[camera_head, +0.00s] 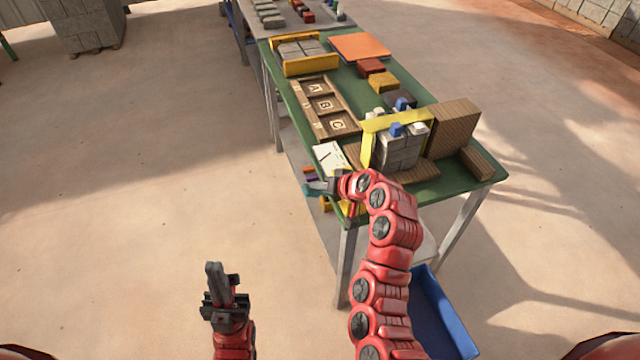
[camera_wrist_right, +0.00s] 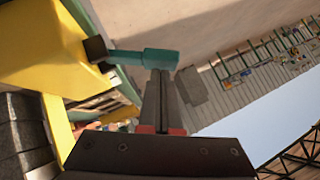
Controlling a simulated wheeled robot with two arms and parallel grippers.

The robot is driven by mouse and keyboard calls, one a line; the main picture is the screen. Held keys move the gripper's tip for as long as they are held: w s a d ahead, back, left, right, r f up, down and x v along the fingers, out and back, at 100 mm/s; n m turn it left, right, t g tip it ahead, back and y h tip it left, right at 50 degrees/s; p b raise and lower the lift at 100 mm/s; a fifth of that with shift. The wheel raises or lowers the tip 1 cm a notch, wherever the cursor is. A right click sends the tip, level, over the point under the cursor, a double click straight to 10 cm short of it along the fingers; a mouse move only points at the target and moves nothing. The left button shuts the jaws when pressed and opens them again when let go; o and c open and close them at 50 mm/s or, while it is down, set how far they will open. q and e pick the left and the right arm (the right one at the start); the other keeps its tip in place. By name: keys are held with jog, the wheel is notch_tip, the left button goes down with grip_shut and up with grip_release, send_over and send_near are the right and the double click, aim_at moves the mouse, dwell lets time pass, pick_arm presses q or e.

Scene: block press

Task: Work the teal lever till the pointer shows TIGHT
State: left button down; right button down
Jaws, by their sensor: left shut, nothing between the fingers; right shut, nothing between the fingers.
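The teal lever (camera_wrist_right: 145,56) runs from a dark hub on the yellow press frame (camera_wrist_right: 55,45) in the right wrist view. Its teal end also shows in the head view (camera_head: 312,190), at the table's near left edge. My right gripper (camera_wrist_right: 161,74) is shut and empty, with its fingertips at the lever's free end; I cannot tell whether they touch. A white dial card (camera_head: 330,156) with a dark pointer stands beside the press; its lettering is too small to read. My left gripper (camera_head: 214,268) is shut and empty, low over the floor, away from the table.
Grey blocks (camera_head: 398,152) stand in the press, with a brown wooden block (camera_head: 454,128) to the right. A lettered wooden tray (camera_head: 323,105) and an orange slab (camera_head: 360,47) lie farther back. A blue bin (camera_head: 443,315) is below right. The floor left is clear.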

jog(key=shift+s+a+f, duration=0.1)
jog(key=shift+a, duration=0.1)
jog(key=shift+a+f+n+h, duration=0.15)
jog(key=shift+n+h, duration=0.15)
jog(key=shift+h, duration=0.1)
jog(key=shift+s+a+f+n+t+h, duration=0.3)
jog(key=shift+a+f+n+t+h, duration=0.15)
jog(key=shift+a+f+h, duration=0.35)
jog(key=shift+s+a+f+n+h, duration=0.1)
jog(key=shift+a+f+n+h, duration=0.1)
jog(key=shift+f+n+h, duration=0.25)
jog(key=shift+s+a+f+n+h, duration=0.1)
jog(key=shift+a+f+n+h, duration=0.1)
jog(key=shift+f+h, duration=0.35)
jog(key=shift+a+f+n+t+h+b, duration=0.1)
jog(key=shift+f+n+t+h+b, duration=0.3)
jog(key=shift+f+h+b, duration=0.5)
jog(key=shift+f+n+t+h+b, duration=0.4)
jog(key=shift+f+h+b, duration=0.3)
jog(key=shift+f+b, duration=0.35)
jog(key=shift+s, duration=0.1)
